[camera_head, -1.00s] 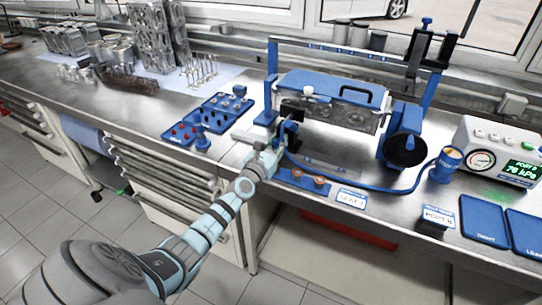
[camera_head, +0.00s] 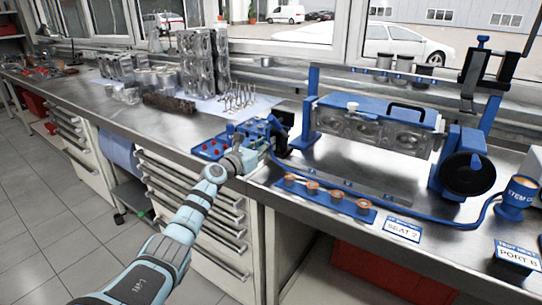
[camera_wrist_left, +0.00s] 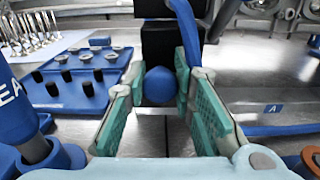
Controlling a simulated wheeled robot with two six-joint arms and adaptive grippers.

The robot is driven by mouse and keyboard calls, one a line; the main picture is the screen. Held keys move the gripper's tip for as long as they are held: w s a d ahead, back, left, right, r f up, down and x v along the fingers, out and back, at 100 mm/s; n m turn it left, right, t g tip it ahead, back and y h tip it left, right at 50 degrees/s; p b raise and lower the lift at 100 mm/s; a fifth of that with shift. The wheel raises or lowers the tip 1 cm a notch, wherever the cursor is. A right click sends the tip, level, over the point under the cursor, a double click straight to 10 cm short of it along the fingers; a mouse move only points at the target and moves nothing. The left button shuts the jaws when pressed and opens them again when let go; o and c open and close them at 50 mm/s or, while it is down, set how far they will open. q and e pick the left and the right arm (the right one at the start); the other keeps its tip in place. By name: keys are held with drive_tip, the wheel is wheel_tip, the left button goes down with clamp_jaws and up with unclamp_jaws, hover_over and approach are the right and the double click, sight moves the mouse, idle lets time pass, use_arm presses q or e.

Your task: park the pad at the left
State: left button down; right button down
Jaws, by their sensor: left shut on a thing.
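My left gripper (camera_head: 262,146) is at the left end of the test rig, over the bench near the front edge. In the left wrist view its green finger pads (camera_wrist_left: 155,105) are closed around a blue ball knob (camera_wrist_left: 160,86). A black block (camera_wrist_left: 168,45), which looks like the pad, stands directly behind the knob with a blue hose on it. In the head view the dark pad (camera_head: 284,118) shows just left of the rig's left post, partly hidden by the gripper. Whether it touches the bench I cannot tell. My right gripper is not in view.
The blue-framed rig (camera_head: 310,105) holds a metal cylinder head (camera_head: 375,134). A blue tray (camera_head: 209,148) with pegs lies close left of the gripper. A blue strip with copper-coloured cups (camera_head: 330,199) lies in front of the rig. The blue hose (camera_head: 430,222) runs right along the bench.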

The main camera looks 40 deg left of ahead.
use_arm(q)
drive_tip(key=shift+a+r, duration=0.1)
drive_tip(key=shift+a, duration=0.05)
drive_tip(key=c, duration=1.6)
unclamp_jaws()
drive_tip(key=shift+o, duration=1.2)
drive_tip(key=shift+a, duration=0.15)
drive_tip(key=shift+s, duration=0.1)
drive_tip(key=shift+s, duration=0.1)
drive_tip(key=s, duration=0.7)
drive_tip(key=shift+s, duration=0.25)
drive_tip(key=shift+w, duration=0.1)
